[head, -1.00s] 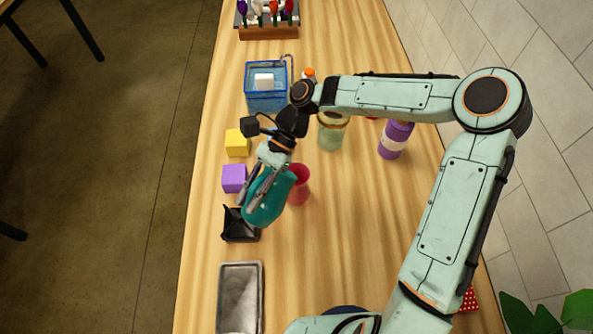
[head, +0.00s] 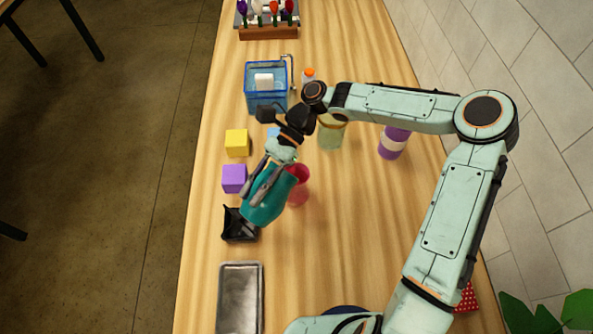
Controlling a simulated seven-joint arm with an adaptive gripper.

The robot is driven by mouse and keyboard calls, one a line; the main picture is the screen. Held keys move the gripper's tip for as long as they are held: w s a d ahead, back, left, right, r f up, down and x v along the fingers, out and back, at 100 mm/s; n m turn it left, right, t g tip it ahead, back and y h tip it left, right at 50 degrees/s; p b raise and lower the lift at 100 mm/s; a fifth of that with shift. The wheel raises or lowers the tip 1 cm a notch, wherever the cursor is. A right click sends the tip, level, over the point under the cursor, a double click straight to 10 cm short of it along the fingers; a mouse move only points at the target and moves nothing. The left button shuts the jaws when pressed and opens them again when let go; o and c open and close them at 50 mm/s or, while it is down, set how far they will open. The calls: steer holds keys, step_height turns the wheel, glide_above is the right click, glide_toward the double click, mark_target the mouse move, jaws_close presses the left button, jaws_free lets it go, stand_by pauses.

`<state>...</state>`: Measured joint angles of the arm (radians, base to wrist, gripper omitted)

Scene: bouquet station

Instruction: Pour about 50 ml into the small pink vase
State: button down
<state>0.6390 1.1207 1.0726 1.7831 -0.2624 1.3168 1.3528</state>
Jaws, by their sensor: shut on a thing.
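The small pink vase (head: 300,190) stands on the wooden table near the middle, partly hidden behind a teal vessel (head: 264,205). My gripper (head: 268,180) is shut on the teal vessel and holds it just left of the vase. The vessel looks tilted, with its upper right end beside or over the vase's mouth; I cannot tell whether they touch. No stream of liquid can be made out, and the levels inside vessel and vase are not visible.
A black holder (head: 240,226), a purple block (head: 234,178) and a yellow block (head: 237,142) lie left. A metal tray (head: 239,300) is nearer. A green jar (head: 331,134), purple bottle (head: 393,143) and blue tank (head: 266,98) stand farther back. Table right of the vase is clear.

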mark_target(263, 173)
steer(key=shift+w+d+r+g+y, duration=0.2)
steer(key=shift+w+r+g+y, duration=0.1)
steer(key=shift+r+g, duration=0.15)
stand_by(0.4)
steer(key=shift+w+d+r+g+y, duration=0.55)
steer(key=shift+w+d+r, duration=0.15)
steer(key=shift+w, duration=0.1)
stand_by(1.4)
steer(key=shift+r, duration=0.1)
stand_by(0.5)
steer(key=shift+w+d+r+g+y+b, duration=0.2)
steer(key=shift+w+r+g+y+b, duration=0.1)
steer(key=shift+g+y, duration=0.25)
stand_by(0.5)
